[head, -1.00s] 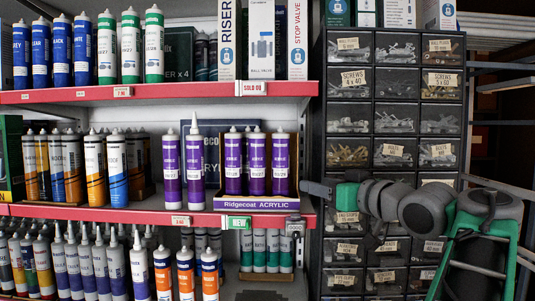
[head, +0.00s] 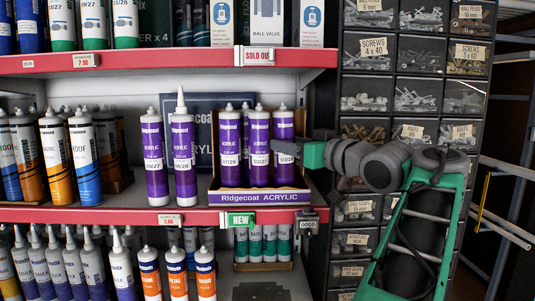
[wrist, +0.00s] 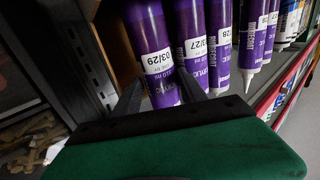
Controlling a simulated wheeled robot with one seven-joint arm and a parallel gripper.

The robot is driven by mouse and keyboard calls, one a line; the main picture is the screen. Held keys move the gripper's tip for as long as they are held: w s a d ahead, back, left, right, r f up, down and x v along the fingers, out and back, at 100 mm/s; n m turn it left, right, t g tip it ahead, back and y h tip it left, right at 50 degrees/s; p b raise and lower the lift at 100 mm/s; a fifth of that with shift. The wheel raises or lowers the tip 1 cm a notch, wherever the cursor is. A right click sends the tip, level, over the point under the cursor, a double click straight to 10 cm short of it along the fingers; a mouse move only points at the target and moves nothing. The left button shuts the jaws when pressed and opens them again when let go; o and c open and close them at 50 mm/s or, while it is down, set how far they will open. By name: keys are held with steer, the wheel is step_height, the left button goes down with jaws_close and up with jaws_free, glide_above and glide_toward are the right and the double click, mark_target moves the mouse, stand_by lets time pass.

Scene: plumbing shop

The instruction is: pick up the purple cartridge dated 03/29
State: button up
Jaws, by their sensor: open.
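The purple cartridge dated 03/29 (head: 284,128) stands upright at the right end of a row of three in a Ridgecoat Acrylic display box (head: 262,197) on the middle shelf. In the wrist view the 03/29 cartridge (wrist: 150,35) is the nearest, at left. My gripper (wrist: 160,90) is open, its fingertips on either side of this cartridge's lower visible part; I cannot tell whether they touch it. In the head view my gripper (head: 289,149) reaches in from the right, overlapping the cartridge and partly hiding its label.
The 03/27 cartridge (head: 258,130) stands close beside it, with another purple cartridge (head: 230,130) beyond. Two loose purple cartridges (head: 156,140) (head: 184,135) stand left of the box. The upper shelf edge (head: 170,59) runs above. A drawer cabinet (head: 375,103) stands at right.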

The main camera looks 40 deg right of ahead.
steer(key=shift+s+d+r, duration=0.1)
steer(key=shift+s+d, duration=0.3)
steer(key=shift+s, duration=0.15)
steer(key=shift+a, duration=0.25)
steer(key=shift+c, duration=0.9)
steer(key=shift+w+a, duration=0.3)
steer(key=shift+w, duration=0.2)
steer(key=shift+c, duration=1.4)
steer(key=shift+s+d, duration=0.1)
steer(key=shift+s, duration=0.1)
steer(key=c, duration=0.3)
jaws_close()
